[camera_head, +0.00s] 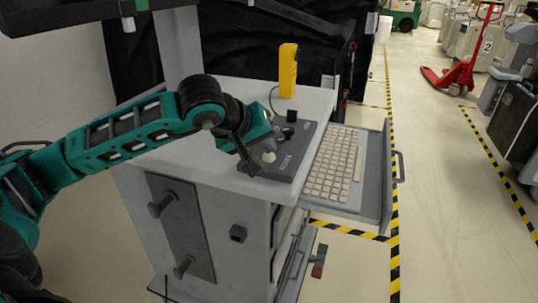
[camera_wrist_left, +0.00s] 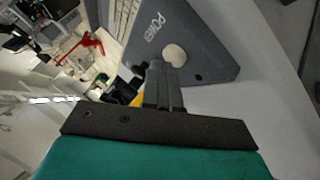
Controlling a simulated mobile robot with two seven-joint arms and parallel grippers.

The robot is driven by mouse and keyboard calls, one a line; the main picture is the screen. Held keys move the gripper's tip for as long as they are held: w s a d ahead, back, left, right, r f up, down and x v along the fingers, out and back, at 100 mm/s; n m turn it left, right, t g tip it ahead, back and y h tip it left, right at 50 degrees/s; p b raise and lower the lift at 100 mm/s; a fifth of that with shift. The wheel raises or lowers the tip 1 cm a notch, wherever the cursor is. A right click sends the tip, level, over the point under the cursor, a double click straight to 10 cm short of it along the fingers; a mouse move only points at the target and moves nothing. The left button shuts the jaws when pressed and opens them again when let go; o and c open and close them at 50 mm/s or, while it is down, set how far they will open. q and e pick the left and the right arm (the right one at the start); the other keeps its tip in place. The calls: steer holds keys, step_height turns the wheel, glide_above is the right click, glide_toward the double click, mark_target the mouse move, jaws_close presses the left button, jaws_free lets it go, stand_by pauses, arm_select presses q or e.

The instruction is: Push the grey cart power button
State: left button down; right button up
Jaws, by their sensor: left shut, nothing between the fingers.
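The grey cart (camera_head: 140,185) stands in front of me. On its top lies a dark grey control box (camera_head: 304,138) with a round pale button (camera_head: 269,157) near its front corner. In the left wrist view the button (camera_wrist_left: 174,55) sits beside the word POWER on the box (camera_wrist_left: 203,47). My left gripper (camera_head: 248,166) is shut and empty, with its fingertips at the box's front left edge, close to the button. In the left wrist view the fingertips (camera_wrist_left: 158,68) are just beside the button; I cannot tell whether they touch it. My right gripper is not in view.
A pale keyboard (camera_head: 335,163) lies on a side tray (camera_head: 376,168) right of the box. A yellow handheld unit (camera_head: 288,70) stands at the back of the cart top. A black cover (camera_head: 240,45) hangs behind. A red pallet jack (camera_head: 462,72) stands far right; the floor aisle between is clear.

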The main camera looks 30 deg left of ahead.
mark_target(266, 157)
arm_select(q)
steer(key=shift+f, duration=0.15)
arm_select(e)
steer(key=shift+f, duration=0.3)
arm_select(q)
steer(key=shift+r, duration=0.4)
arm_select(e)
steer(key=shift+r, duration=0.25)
arm_select(q)
steer(key=shift+r+p, duration=2)
steer(key=shift+r, duration=1.1)
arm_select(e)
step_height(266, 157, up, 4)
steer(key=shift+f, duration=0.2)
arm_select(q)
steer(key=shift+d+f, duration=0.1)
